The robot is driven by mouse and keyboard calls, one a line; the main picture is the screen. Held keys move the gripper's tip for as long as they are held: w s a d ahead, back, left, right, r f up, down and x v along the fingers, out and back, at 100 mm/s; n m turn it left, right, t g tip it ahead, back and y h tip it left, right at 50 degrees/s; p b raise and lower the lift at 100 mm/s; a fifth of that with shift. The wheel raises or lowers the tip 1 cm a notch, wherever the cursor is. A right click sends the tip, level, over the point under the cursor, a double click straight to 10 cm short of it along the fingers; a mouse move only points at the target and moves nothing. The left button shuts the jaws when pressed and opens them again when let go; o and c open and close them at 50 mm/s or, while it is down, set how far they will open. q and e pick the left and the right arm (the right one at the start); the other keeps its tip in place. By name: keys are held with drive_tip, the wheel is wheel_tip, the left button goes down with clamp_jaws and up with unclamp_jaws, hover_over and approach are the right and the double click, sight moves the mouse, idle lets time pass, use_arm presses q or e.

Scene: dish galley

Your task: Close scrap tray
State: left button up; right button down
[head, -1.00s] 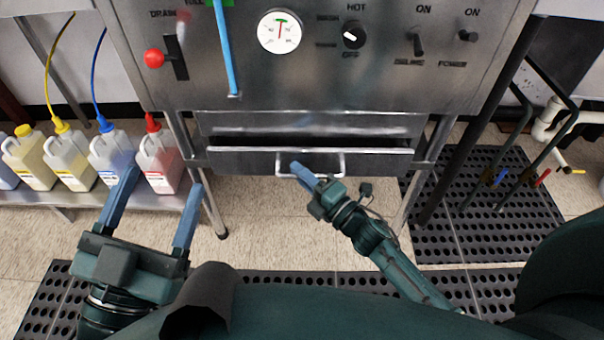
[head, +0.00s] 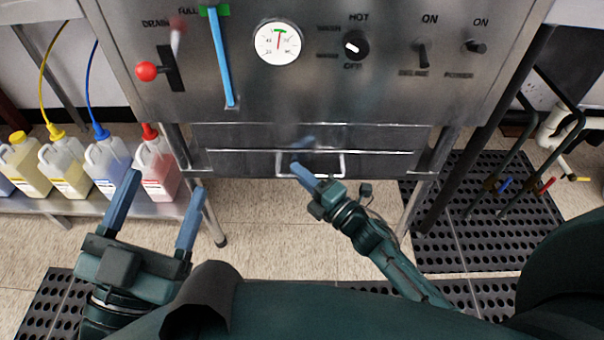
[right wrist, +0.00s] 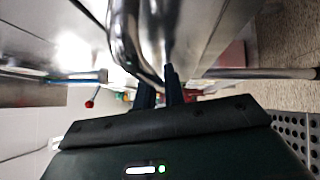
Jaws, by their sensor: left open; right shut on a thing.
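The scrap tray (head: 235,163) is a grey metal drawer under the steel machine, with a bright top rim. In the head view its front sits close to the panel above, and no dark opening shows. Its bar handle (head: 342,163) is in the middle of the front. My right gripper (head: 300,172) is shut on the handle; the fingers overlap its left part. In the right wrist view the shiny handle (right wrist: 128,45) looms close by the fingers (right wrist: 166,88). My left gripper (head: 166,184) is open and empty, low at the left, away from the tray.
Several bottles with coloured caps, such as the red-capped one (head: 156,165), stand on a low shelf at the left. The machine panel (head: 330,85) has a gauge, switches and a red-knobbed lever. Black perforated mats (head: 480,235) cover parts of the floor.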

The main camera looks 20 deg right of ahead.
use_arm(q)
drive_tip(key=shift+w+d+f, duration=0.1)
drive_tip(key=shift+w, duration=0.2)
use_arm(e)
drive_tip(key=shift+w+d, duration=0.25)
drive_tip(key=shift+w, duration=0.15)
drive_tip(key=c, duration=1.5)
unclamp_jaws()
drive_tip(key=shift+a, duration=0.1)
drive_tip(key=shift+f, duration=0.1)
drive_tip(key=shift+s, duration=0.15)
